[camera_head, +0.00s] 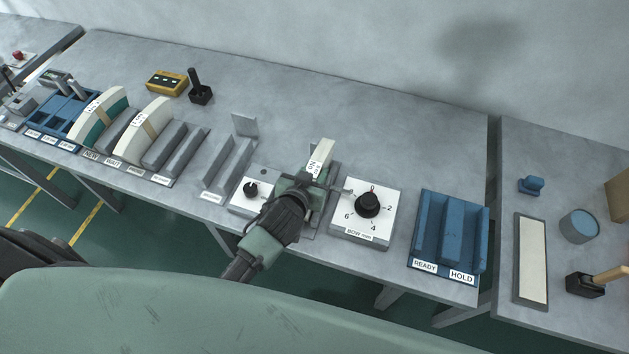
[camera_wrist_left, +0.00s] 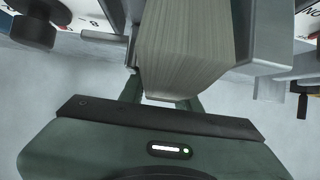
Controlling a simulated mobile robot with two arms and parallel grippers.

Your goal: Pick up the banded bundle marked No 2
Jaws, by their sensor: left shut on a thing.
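My left gripper (camera_head: 308,190) is at the middle of the long grey bench, shut on a pale bundle of sheets (camera_head: 321,154). A white tag on this bundle carries dark print too small to read surely. In the left wrist view the bundle (camera_wrist_left: 185,50) shows its layered sheet edges, between grey metal walls of a fixture. I cannot tell whether it is clear of the fixture. Two curved banded bundles stand in the rack at the left: one white and teal (camera_head: 103,111), one white (camera_head: 152,124). Their marks are also hard to read. My right gripper is not in view.
A dial plate (camera_head: 364,210) marked BOW stands right of the gripper, a smaller knob plate (camera_head: 250,195) left of it. A blue READY/HOLD rack (camera_head: 450,228) is at the bench's right end. Empty grey slots (camera_head: 178,148) lie left. A yellow box (camera_head: 166,82) stands behind.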

